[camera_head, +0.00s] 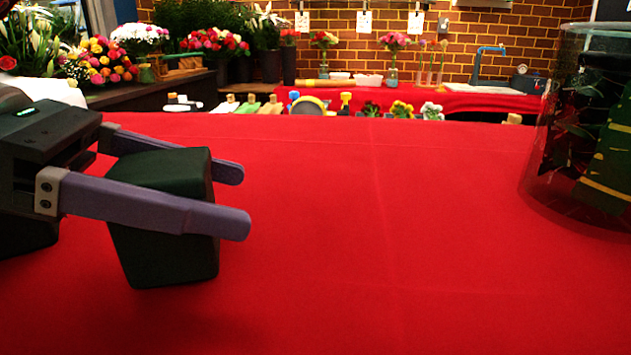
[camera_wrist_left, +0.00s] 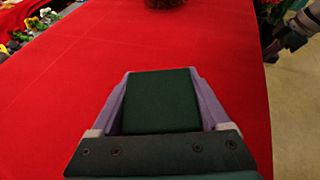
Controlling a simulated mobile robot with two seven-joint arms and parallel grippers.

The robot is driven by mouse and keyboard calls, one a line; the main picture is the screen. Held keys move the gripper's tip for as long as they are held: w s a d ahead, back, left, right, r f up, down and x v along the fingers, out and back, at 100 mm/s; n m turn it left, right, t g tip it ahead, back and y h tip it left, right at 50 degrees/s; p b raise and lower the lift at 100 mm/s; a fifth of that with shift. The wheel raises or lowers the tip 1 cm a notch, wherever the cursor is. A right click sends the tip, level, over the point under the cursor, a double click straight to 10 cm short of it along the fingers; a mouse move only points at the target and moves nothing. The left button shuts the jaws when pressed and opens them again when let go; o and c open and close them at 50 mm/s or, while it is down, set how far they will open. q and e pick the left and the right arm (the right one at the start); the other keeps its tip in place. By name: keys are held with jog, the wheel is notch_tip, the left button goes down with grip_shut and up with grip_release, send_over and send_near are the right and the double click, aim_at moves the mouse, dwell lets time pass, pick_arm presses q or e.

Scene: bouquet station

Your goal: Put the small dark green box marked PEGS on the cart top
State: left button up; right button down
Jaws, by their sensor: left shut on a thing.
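The dark green box (camera_head: 165,245) is between the two purple fingers of my left gripper (camera_head: 238,198), at the left of the head view. The gripper is shut on it, with one finger along each side. The box is slightly tilted over the red cloth; I cannot tell whether its base touches it. In the left wrist view the box (camera_wrist_left: 160,100) fills the space between the fingers (camera_wrist_left: 160,75). No PEGS marking shows on the visible faces. What seems to be my right arm shows at the top right of the wrist view, its jaws unclear. I cannot identify the cart top.
The red-covered table (camera_head: 360,240) is clear in the middle. A transparent cylinder (camera_head: 550,180) with dark green contents stands at the right. Small flowers and tools (camera_head: 370,107) line up beyond the far edge. A back counter (camera_head: 455,101) holds vases and a blue tap.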

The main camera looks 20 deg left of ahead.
pick_arm(q)
jog(key=shift+f, duration=0.1)
jog(key=o, duration=1)
jog(key=shift+f, duration=0.1)
jog(key=shift+c, duration=0.2)
jog(key=o, duration=0.3)
jog(key=shift+r, duration=0.4)
jog(key=v, duration=1.2)
jog(key=shift+f, duration=0.25)
jog(key=shift+s, duration=0.1)
